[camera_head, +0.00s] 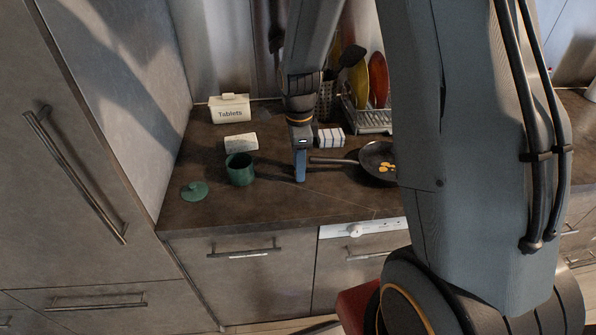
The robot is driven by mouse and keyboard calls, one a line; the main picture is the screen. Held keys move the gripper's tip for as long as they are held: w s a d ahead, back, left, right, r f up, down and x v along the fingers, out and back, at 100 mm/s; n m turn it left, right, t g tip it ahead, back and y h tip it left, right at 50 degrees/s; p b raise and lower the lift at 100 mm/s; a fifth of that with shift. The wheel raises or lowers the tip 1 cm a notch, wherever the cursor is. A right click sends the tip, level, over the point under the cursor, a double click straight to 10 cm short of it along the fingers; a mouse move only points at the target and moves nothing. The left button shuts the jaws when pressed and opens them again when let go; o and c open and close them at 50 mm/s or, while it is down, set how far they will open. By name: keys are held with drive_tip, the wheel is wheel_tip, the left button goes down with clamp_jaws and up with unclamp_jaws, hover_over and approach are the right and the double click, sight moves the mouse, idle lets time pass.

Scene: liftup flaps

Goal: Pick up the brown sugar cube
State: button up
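I cannot make out a brown sugar cube on the dark brown countertop (265,205); it may be hidden or too small to tell. My gripper (300,178) points down at the counter, to the right of an open green jar (241,173) and left of the pan's handle. Its blue finger side shows edge-on, so I cannot see a gap between the fingers or anything held. The green lid (194,191) lies on the counter left of the jar.
Behind stand a "Tablets" box (230,108), a small pale box (241,142) and a striped block (329,138). A frying pan (374,172) with yellow pieces sits right, partly hidden by my arm. A dish rack (372,121) is behind it. The front counter is clear.

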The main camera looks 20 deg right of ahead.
drive_tip(key=shift+f, duration=0.1)
clamp_jaws()
idle(0.4)
